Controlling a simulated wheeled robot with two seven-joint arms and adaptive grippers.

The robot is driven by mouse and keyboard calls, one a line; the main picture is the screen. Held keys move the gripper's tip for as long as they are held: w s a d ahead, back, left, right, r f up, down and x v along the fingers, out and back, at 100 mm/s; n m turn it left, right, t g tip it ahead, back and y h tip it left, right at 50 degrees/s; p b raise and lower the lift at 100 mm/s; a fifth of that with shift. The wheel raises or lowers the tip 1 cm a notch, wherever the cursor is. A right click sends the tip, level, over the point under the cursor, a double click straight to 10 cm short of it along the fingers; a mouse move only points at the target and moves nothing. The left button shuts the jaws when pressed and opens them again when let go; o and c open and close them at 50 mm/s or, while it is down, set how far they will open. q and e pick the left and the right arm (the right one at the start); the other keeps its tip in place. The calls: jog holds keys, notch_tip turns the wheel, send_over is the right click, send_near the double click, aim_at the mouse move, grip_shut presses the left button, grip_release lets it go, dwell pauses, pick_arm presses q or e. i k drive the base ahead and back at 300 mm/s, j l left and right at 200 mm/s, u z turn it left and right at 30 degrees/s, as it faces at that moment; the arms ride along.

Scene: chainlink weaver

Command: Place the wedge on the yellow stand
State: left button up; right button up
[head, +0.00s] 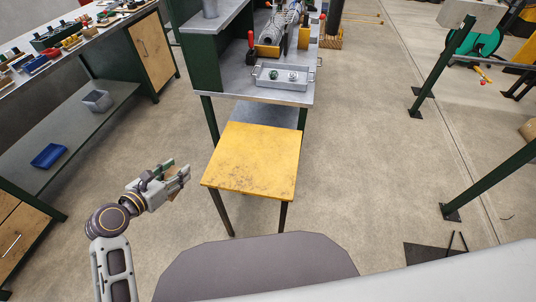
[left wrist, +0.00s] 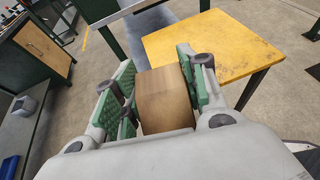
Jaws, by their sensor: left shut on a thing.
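The yellow stand (head: 252,160) is a square, worn-topped table on dark legs in the middle of the head view. Its top is bare. It also shows at the upper right of the left wrist view (left wrist: 215,42). My left gripper (head: 180,178) is left of the stand, apart from it. In the left wrist view the gripper (left wrist: 163,90) is shut on a brown wooden block, the wedge (left wrist: 166,100), between its green pads. In the head view the wedge is mostly hidden by the fingers. My right gripper is in neither view.
A grey workbench (head: 298,97) with a metal tray (head: 281,84) stands just behind the stand. A green-framed shelf with a blue bin (head: 49,156) and grey bin (head: 97,101) is at left. Floor between shelf and stand is clear.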

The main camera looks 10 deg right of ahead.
aim_at(274, 156)
jog(key=j+z, duration=0.2)
jog(key=z, duration=0.2)
jog(key=j+z, duration=1.35)
jog(key=l, duration=0.1)
